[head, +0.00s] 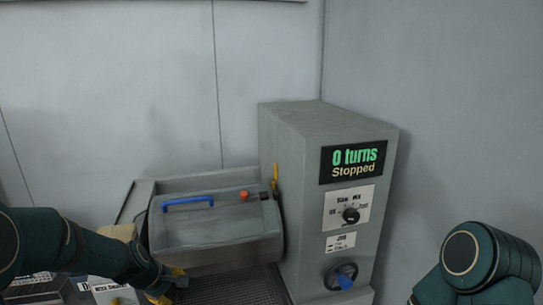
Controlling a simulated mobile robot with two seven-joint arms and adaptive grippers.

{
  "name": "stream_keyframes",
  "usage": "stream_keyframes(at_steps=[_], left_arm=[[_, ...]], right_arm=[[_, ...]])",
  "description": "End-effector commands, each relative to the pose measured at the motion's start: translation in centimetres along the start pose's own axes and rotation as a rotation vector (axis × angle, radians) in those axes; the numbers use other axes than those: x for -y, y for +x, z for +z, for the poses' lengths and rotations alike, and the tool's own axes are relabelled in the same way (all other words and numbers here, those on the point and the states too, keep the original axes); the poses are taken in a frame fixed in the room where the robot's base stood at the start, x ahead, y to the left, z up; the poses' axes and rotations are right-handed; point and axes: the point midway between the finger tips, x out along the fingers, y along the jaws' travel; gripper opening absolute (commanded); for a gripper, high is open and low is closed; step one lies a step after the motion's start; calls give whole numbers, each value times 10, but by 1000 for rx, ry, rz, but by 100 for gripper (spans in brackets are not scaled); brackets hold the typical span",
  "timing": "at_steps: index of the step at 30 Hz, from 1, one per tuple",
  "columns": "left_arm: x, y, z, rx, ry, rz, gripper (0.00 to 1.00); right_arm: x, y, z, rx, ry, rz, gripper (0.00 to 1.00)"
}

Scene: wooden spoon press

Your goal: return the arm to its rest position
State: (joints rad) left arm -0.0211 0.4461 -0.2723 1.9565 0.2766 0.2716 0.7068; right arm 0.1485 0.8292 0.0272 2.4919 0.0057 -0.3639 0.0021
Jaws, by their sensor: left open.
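My left arm comes in from the left, low in the head view. Its gripper (169,284) is open, with yellowish fingertips, in front of the machine's lidded grey box (215,232). I see nothing held between the fingers. My right arm shows at the lower right, and its gripper is out of view. The grey machine housing (300,130) stands right of the box. Its display (353,161) reads "0 turns" and "Stopped".
The lid has a blue handle (187,202) and a red knob (244,195). A black dial (351,215) and a blue knob (343,280) are on the housing's front. A dark perforated surface (235,287) lies below the box. Grey walls close off the back and right.

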Motion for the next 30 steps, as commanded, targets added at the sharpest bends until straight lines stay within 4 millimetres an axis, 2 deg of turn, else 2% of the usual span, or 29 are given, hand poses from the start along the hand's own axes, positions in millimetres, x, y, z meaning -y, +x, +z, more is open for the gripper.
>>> stream_keyframes(at_steps=[1,6,10,12,15,18,21,30], left_arm=[[27,29,16,14,72,-37,46],[105,96,74,75,367,-114,46],[167,132,125,156,600,-141,46],[197,144,152,203,714,-140,46],[231,152,184,263,848,-123,46],[253,154,206,307,940,-103,46],[263,154,218,328,987,-88,46],[264,153,220,332,1001,-83,46]], right_arm=[[-3,9,2,3,-1,0,47],[-9,26,7,8,-3,2,47],[-14,41,10,11,-3,5,47],[-17,48,11,12,-3,6,47],[-19,56,12,14,-4,7,47],[-20,60,13,15,-4,8,47],[-21,62,14,15,-5,8,47],[-21,62,14,15,-5,8,47]])
